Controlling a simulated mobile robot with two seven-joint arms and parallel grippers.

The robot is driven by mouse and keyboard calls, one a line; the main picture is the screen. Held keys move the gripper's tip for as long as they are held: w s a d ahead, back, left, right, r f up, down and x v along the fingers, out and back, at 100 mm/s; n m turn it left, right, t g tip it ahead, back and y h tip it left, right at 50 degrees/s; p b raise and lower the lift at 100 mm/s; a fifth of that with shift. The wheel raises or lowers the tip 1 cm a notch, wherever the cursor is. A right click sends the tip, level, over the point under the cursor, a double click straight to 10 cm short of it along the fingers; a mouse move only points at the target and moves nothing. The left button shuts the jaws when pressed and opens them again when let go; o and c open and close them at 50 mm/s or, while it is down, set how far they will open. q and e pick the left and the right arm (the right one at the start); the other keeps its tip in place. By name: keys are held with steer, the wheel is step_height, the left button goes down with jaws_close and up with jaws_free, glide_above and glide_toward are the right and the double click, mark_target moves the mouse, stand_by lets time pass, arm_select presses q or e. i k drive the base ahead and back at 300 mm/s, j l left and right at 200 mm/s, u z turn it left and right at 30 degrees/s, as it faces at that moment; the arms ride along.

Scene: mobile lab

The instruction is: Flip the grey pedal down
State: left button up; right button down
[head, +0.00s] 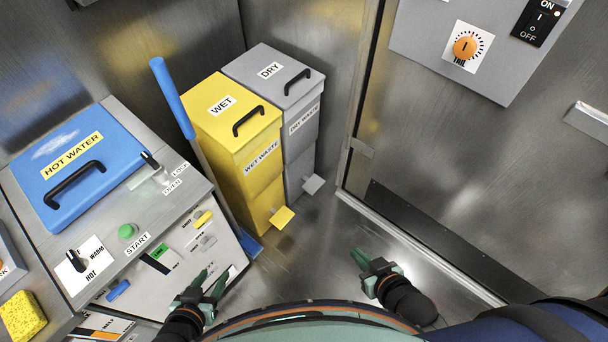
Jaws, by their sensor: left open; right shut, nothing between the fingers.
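The grey pedal (313,184) is a small flat plate sticking out from the lower front of the grey dry waste bin (300,135). The bin's lid, labelled DRY, is shut. My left gripper (212,278) is open and empty, low in front of the hot water unit, apart from the bins. My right gripper (358,257) is shut with nothing in it, over the floor, nearer to me than the grey pedal and a little to its right. Neither gripper touches the pedal.
The yellow wet waste bin (233,135) with its yellow pedal (282,217) stands left of the grey bin. A blue-handled tool (172,97) leans beside it. The hot water unit (80,165) fills the left. The floor (310,235) before the pedals is clear; a metal door (480,190) bounds the right.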

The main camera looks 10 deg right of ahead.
mark_target(313, 184)
steer(key=i+l+u, duration=0.25)
steer(key=l+u, duration=0.2)
steer(key=l, duration=0.3)
steer(key=i+l+u, duration=0.1)
steer(key=l+u, duration=0.15)
steer(key=l, duration=0.15)
